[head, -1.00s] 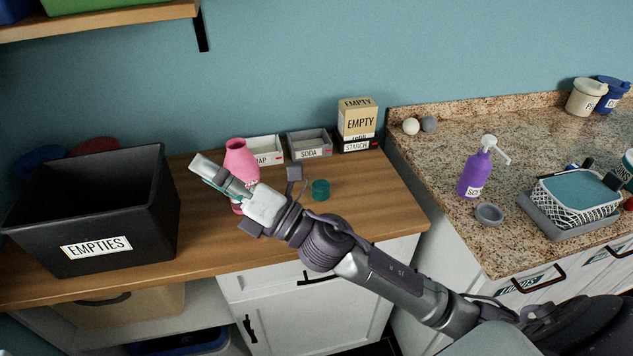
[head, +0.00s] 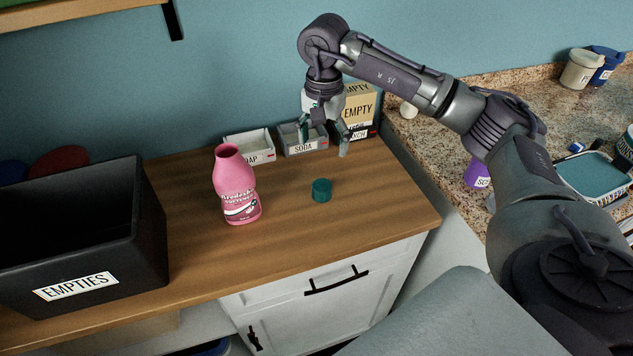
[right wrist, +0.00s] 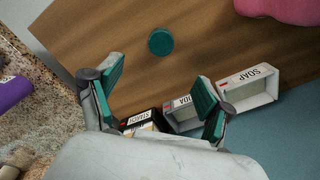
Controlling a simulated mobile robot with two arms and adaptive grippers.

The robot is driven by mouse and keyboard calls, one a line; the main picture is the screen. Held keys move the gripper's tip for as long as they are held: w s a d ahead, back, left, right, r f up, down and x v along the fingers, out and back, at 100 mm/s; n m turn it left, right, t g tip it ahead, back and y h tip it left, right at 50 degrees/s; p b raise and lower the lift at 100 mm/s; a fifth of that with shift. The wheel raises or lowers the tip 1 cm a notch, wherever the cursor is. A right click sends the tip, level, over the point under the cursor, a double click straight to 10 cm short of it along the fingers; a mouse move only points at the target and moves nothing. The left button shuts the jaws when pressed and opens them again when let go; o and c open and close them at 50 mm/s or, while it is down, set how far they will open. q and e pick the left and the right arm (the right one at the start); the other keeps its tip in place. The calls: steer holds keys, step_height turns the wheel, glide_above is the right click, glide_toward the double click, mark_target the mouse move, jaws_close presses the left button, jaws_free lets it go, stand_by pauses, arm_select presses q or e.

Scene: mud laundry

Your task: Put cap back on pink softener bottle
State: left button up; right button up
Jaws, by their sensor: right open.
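The pink softener bottle (head: 236,186) stands upright and uncapped on the wooden counter. Its edge also shows at the top right of the right wrist view (right wrist: 290,9). The teal-green cap (head: 321,190) lies on the counter to the right of the bottle, apart from it; it also shows in the right wrist view (right wrist: 160,41). My right gripper (head: 325,146) points downward, open and empty, above the counter behind the cap, in front of the soda box. In the right wrist view its fingers (right wrist: 158,99) are spread wide, with the cap beyond them. My left gripper is out of view.
A black EMPTIES bin (head: 88,240) stands at the left. The SOAP box (head: 250,146), SODA box (head: 303,139) and EMPTY starch box (head: 360,107) line the back. A purple bottle (head: 478,173) stands on the granite counter. Wood around the cap is clear.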

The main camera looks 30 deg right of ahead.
steer(key=p, duration=0.2)
glide_above(323, 186)
step_height(323, 186, down, 8)
steer(key=shift+s+f, duration=0.1)
steer(key=shift+f, duration=0.2)
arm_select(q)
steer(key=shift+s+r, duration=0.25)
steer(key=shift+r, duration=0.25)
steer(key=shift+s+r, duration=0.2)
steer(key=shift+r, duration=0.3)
